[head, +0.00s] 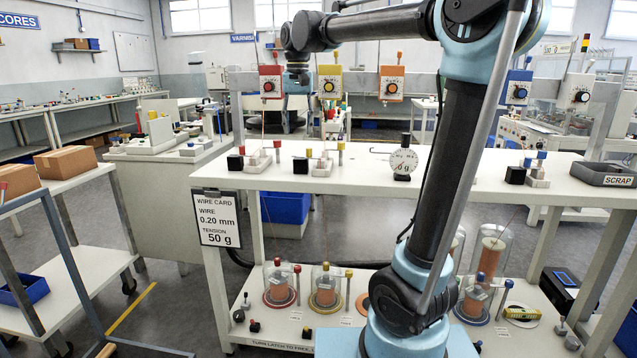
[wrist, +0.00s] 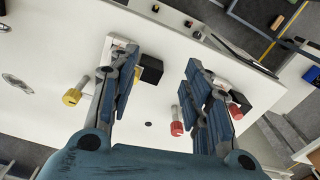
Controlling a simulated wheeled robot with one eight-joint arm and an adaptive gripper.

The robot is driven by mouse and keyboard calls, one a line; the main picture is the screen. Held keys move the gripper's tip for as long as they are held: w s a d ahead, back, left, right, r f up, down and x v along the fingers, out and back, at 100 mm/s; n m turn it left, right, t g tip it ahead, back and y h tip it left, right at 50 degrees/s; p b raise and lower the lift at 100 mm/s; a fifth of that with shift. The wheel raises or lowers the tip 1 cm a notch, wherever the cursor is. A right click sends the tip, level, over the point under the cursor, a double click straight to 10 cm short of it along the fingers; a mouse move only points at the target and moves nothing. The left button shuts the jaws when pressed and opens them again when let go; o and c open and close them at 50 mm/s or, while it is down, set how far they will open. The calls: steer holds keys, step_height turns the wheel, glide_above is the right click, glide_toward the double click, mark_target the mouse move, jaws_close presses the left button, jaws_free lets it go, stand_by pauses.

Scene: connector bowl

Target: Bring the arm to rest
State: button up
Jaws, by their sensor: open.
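My arm reaches up from the right of the head view and across to the left, its wrist end hanging over the white bench. My gripper (wrist: 160,72) points down at the bench top in the wrist view, its two blue fingers spread apart with nothing between them. Whether the fingers touch these cannot be told. In the head view, the gripper (head: 297,110) is small and partly hidden among the hanging units.
The white bench (head: 350,180) carries small fixtures, a round 0 g gauge (head: 402,163) and a grey scrap tray (head: 603,174). A red unit (head: 269,84), a yellow unit (head: 330,82) and an orange unit (head: 391,84) stand above it.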

steer(key=s+d+f, duration=0.6)
steer(key=d, duration=0.4)
steer(key=s+d+f, duration=0.5)
steer(key=s+f, duration=0.1)
steer(key=f, duration=0.2)
steer(key=s+d+f+t, duration=0.1)
steer(key=s+d+f, duration=0.4)
steer(key=f, duration=0.4)
steer(key=s+d+f, duration=0.5)
steer(key=s+f, duration=0.2)
steer(key=f, duration=0.1)
steer(key=shift+s+f+t, duration=0.2)
steer(key=shift+f+t, duration=0.2)
steer(key=shift+w+f, duration=0.2)
steer(key=shift+w, duration=0.25)
